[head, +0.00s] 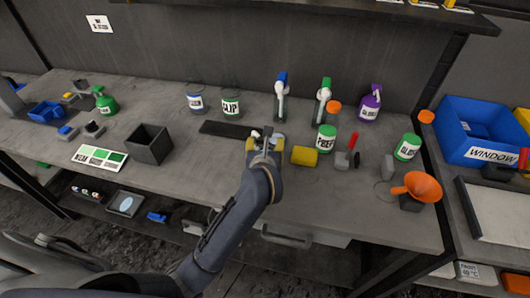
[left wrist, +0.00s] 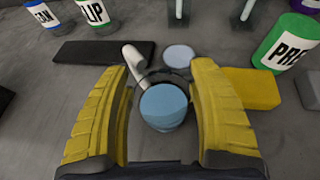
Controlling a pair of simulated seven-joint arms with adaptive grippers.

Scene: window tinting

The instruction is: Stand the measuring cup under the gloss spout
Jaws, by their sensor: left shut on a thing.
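My left gripper (head: 263,146) is over the middle of the bench, with its yellow fingers on both sides of a small round cup (left wrist: 165,106), which I take as the measuring cup. The cup has a pale blue round face and a grey handle-like bar (left wrist: 132,55) beside it; the fingers hide its sides. A pale disc (left wrist: 180,57) lies just beyond the cup. Behind stand two dispensers with white spouts, one blue-topped (head: 281,98) and one green-topped (head: 323,101). I cannot read which one is gloss. My right gripper is not in view.
A yellow block (head: 304,156) and the PREP jar (head: 326,138) stand right of the gripper. A dark flat strip (head: 226,129) lies left of it. An orange funnel (head: 420,187) is farther right. A dark open box (head: 149,144) stands left, with bare bench between.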

